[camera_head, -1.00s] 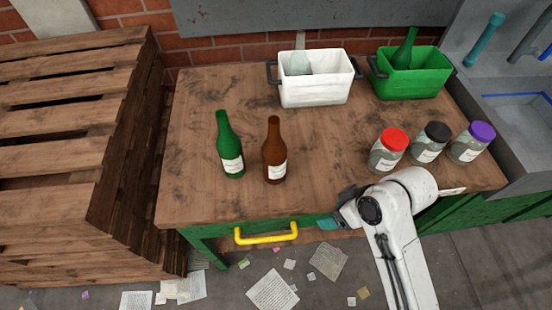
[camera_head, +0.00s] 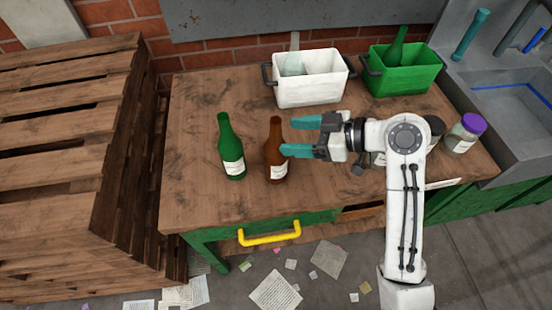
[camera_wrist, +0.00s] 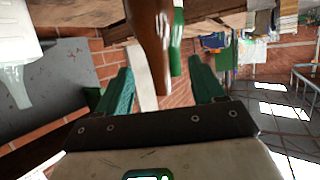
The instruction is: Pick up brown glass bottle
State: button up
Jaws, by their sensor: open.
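The brown glass bottle (camera_head: 275,152) stands upright on the wooden table, with a white label on its lower body. My gripper (camera_head: 288,136) is open just to its right, with its teal fingers pointing left at the bottle. In the wrist view, the brown bottle (camera_wrist: 151,40) appears between and ahead of the open fingers of my gripper (camera_wrist: 160,82). I cannot tell whether a finger touches it. A green bottle (camera_head: 230,148) stands upright close to its left and shows partly behind it in the wrist view (camera_wrist: 177,45).
A white bin (camera_head: 310,90) holding a clear bottle and a green bin (camera_head: 402,77) holding a green bottle stand at the back. A purple-lidded jar (camera_head: 464,134) stands right; other jars are partly behind my arm. A yellow handle (camera_head: 268,239) juts out at the front.

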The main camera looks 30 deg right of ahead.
aim_at(276, 152)
jog(key=shift+f+p+x, duration=0.15)
jog(key=shift+p+x, duration=0.2)
jog(key=shift+x, duration=1.6)
jog(key=shift+f+p+x, duration=0.2)
jog(key=shift+p+x, duration=0.1)
jog(key=shift+x, duration=1.6)
jog(key=shift+d, duration=0.15)
jog(key=shift+c, duration=0.5)
grip_shut()
